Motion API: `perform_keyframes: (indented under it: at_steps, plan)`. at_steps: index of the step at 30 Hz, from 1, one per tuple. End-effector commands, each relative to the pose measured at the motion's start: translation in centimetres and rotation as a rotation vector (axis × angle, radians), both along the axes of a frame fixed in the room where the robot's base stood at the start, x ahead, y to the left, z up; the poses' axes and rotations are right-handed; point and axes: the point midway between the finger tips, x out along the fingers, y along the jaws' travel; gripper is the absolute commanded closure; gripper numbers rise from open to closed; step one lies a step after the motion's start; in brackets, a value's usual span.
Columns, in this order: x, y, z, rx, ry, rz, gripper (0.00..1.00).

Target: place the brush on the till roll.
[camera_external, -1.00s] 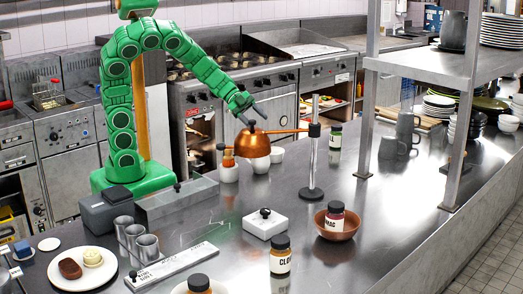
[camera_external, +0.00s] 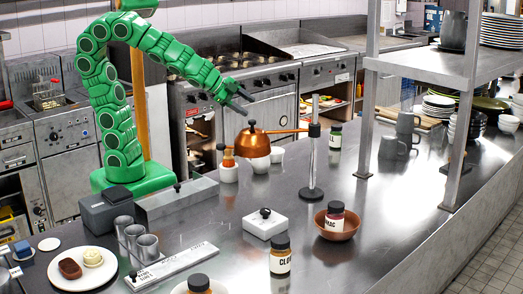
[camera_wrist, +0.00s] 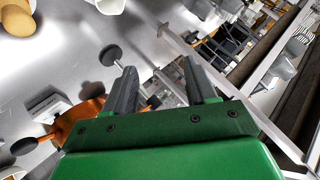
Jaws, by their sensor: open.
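I cannot pick out the brush or the till roll with certainty in either view. A small white disc (camera_external: 49,243) lies near the plate at the lower left in the external view; I cannot tell whether it is the till roll. A small blue block (camera_external: 22,249) is beside it. My gripper (camera_external: 246,103) is raised above the counter, behind and above the copper lamp (camera_external: 252,143). In the wrist view my gripper (camera_wrist: 162,88) has its two fingers well apart, with nothing between them. The copper lamp (camera_wrist: 84,117) shows partly behind the left finger.
The lamp's stand (camera_external: 313,165) rises from the counter. A brown bowl (camera_external: 337,232) holds a jar (camera_external: 335,212). A white block with a black knob (camera_external: 265,223), metal cups (camera_external: 146,247) and a plate (camera_external: 98,276) stand in front. A raised shelf (camera_external: 430,66) is at the right.

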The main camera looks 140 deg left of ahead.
Motion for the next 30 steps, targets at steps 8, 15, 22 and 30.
perform_keyframes:
  at_steps: [8, 15, 22, 30]
  plan:
    - [-3.2, -8.4, -3.2, -0.205, 0.125, 0.078, 0.44]
    - [-7.8, -17.6, -6.4, -0.413, 0.308, 0.086, 0.44]
    - [-13.8, -26.9, -8.2, -0.601, 0.535, 0.034, 0.44]
    - [-18.7, -32.5, -8.3, -0.709, 0.711, -0.024, 0.44]
